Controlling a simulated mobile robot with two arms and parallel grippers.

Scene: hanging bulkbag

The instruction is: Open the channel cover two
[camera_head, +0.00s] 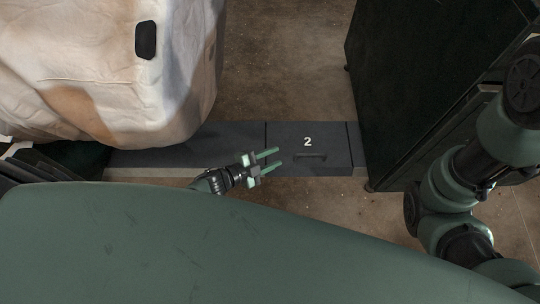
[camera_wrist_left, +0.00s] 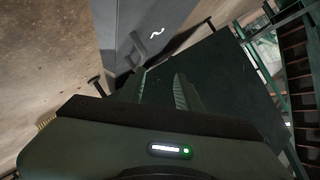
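Channel cover two (camera_head: 328,143) is a dark grey panel marked with a white "2", lying flat and level with the channel around it. The fingers also show apart in the left wrist view (camera_wrist_left: 160,80). I cannot tell its height above the cover. My right gripper is out of view.
A large pale bulk bag (camera_head: 110,80) hangs at the left with its bottom over the channel (camera_head: 225,138). A tall dark cabinet (camera_head: 420,80) stands close to the cover's right. Bare brown floor (camera_head: 290,60) lies behind the channel.

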